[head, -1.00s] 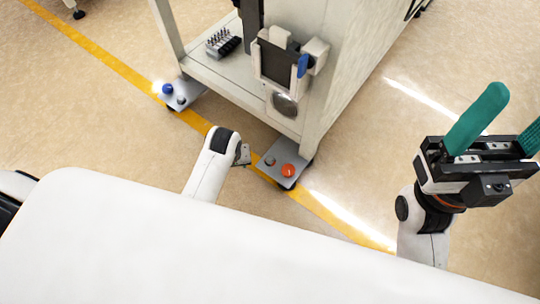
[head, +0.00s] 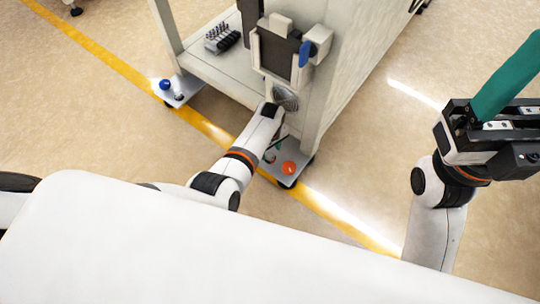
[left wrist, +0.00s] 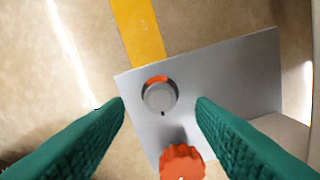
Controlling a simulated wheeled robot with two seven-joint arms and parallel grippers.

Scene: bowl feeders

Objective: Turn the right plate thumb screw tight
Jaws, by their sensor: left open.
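The right plate (head: 299,154) is a grey plate at the foot of the white machine, with an orange knob (head: 289,168) on it. In the left wrist view, the plate (left wrist: 240,80) bears a round grey thumb screw (left wrist: 160,97) with an orange arc on its far side and a dark mark on its near edge. The orange knob (left wrist: 182,162) is nearer. My left gripper (left wrist: 161,106) is open, its green fingers on either side of the screw in view, with no contact visible. In the head view my left arm partly hides the plate. My right gripper (head: 512,78) is open, partly cut off at the right edge.
The white machine (head: 335,100) stands right behind the plate, with a leg beside it. Another plate (head: 184,88) with a blue knob (head: 165,85) lies to the left. A yellow floor line (head: 100,62) passes under both plates. The floor at right is clear.

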